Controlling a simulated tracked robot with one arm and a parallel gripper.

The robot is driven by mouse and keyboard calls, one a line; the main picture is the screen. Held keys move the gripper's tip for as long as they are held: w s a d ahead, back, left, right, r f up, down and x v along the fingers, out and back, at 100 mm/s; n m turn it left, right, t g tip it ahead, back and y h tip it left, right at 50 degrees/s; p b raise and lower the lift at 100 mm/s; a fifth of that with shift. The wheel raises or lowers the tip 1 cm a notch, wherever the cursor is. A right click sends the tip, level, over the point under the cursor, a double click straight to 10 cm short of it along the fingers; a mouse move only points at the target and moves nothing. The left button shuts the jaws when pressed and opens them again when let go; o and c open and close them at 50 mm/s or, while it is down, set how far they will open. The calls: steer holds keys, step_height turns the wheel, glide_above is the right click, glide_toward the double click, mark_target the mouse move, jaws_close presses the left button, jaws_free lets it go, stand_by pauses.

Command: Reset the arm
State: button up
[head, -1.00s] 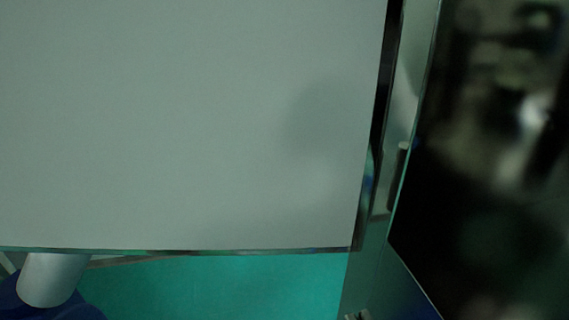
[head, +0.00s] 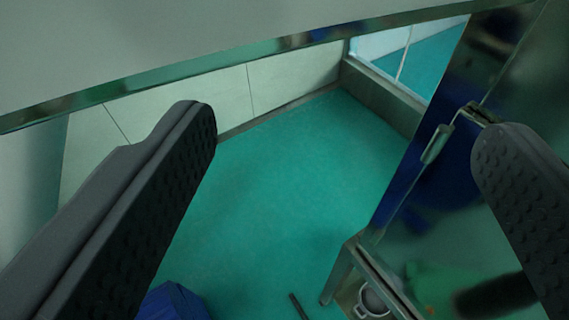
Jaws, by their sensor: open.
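My gripper (head: 345,140) shows in the head view as two dark grey fingers with dimpled pads, one at the left and one at the right. The fingers are wide apart, with nothing between them. The green floor and part of a pale wall show through the gap. The rest of my arm is out of view.
A pale panel with a shiny metal edge (head: 200,70) crosses the top. A reflective metal cabinet (head: 400,200) with a handle stands at the right, partly behind the right finger. Below it, a metal frame holds a round pot-like item (head: 374,300). Green floor (head: 275,200) is open in the middle. A blue object (head: 172,303) is at the bottom.

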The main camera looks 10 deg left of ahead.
step_height(320, 180, down, 12)
steer(key=b, duration=1.1)
steer(key=shift+r, duration=0.25)
steer(key=shift+c, duration=0.3)
